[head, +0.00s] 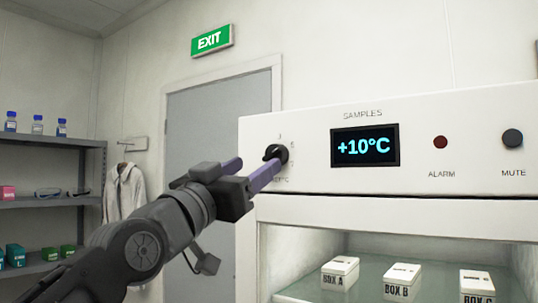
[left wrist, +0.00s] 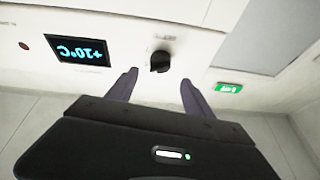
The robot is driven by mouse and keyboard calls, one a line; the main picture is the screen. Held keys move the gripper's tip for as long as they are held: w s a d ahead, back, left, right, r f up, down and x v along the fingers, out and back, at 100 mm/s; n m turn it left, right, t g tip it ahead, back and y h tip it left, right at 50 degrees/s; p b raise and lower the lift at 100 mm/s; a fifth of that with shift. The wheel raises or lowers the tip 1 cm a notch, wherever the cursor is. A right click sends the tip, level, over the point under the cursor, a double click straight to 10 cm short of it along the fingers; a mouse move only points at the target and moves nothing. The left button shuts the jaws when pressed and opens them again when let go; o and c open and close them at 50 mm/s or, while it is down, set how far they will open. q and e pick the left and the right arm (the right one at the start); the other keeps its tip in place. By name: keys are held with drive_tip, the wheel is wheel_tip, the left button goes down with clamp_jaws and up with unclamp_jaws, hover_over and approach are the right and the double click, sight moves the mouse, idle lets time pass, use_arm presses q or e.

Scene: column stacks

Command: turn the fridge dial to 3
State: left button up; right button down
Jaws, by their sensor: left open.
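The fridge dial (head: 276,153) is a black knob at the left end of the white fridge panel, with small numbers around it that are partly hidden by my gripper. The lit display (head: 365,146) reads +10°C. My left gripper (head: 256,168) is open, its purple fingers pointing at the panel near the dial. In the left wrist view the dial (left wrist: 160,62) shows beyond and between the two spread fingertips (left wrist: 158,80), with nothing held. I cannot tell exactly which number the dial points to. My right gripper is not in view.
A red alarm lamp (head: 440,142) and a dark mute button (head: 513,138) sit right of the display. Below, the fridge compartment holds white boxes (head: 340,272) on a glass shelf. A grey shelf unit (head: 50,143) stands at the left. A grey door is behind.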

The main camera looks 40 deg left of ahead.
sight(270, 156)
use_arm(q)
drive_tip(key=p+x, duration=0.2)
drive_tip(key=x, duration=0.4)
drive_tip(key=shift+w, duration=0.25)
clamp_jaws()
idle(0.4)
